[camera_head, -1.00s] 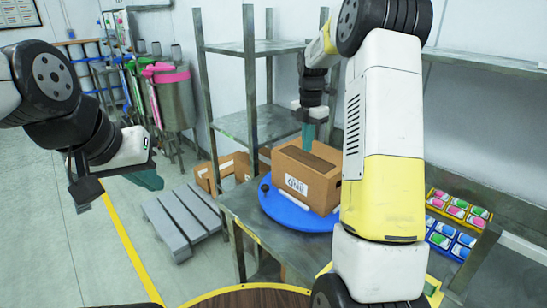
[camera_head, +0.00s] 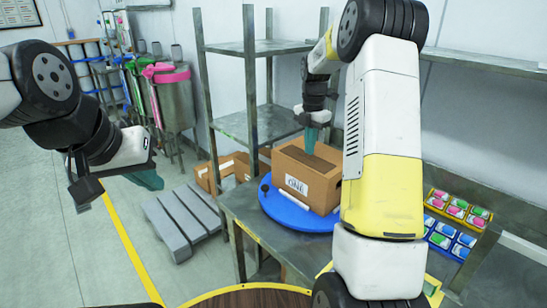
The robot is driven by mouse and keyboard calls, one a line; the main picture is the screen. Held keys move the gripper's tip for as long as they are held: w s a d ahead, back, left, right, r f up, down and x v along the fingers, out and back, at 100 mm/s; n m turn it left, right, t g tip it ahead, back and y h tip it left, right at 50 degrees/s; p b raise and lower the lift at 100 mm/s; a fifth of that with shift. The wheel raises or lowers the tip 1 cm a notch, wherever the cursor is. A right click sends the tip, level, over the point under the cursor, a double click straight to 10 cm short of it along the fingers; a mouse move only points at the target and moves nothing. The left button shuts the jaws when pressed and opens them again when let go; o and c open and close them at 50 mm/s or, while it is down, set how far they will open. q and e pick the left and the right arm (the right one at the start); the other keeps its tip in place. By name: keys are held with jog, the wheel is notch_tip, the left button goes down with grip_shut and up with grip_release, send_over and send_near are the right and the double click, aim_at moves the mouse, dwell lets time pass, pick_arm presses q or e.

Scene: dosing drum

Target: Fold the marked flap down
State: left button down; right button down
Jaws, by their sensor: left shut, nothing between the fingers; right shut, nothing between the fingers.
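A brown cardboard box (camera_head: 318,190) with a white label (camera_head: 296,186) on its front stands on a round blue turntable (camera_head: 282,212) on the metal table. Its top shows a darker brown area; I cannot make out which flap is marked. My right gripper (camera_head: 311,150) is shut and empty, pointing down, with its teal fingertips overlapping the far top edge of the box. I cannot tell whether they touch it. My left gripper (camera_head: 150,181) is shut and empty, held out over the floor at the left, well away from the box.
Two-tier metal shelving (camera_head: 250,125) stands behind the table. Trays of coloured packs (camera_head: 459,210) lie to the right. A grey slatted pallet (camera_head: 183,222) and another cardboard box (camera_head: 236,166) are left of the table. My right arm hides part of the table.

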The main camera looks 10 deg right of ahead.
notch_tip(320, 180, up, 8)
dwell(0.8)
jog(key=shift+s, duration=0.1)
jog(key=s+a+r+m+t, duration=0.25)
jog(key=s+r+m, duration=0.2)
jog(key=s, duration=0.25)
jog(key=s+a+r+m+t, duration=0.1)
jog(key=s+a+r+m, duration=0.25)
jog(key=s+m, duration=0.3)
jog(key=s+a+f+m+t+y, duration=0.1)
jog(key=s+a+m, duration=0.1)
jog(key=s+m, duration=0.4)
jog(key=s+a+f+m+t+y, duration=0.1)
jog(key=s+a+f+m, duration=0.1)
jog(key=s+m, duration=0.4)
jog(key=s, duration=0.5)
jog(key=shift+s+a+f+m+t, duration=0.15)
jog(key=shift+a+m+t, duration=0.15)
jog(key=shift+m+t, duration=0.1)
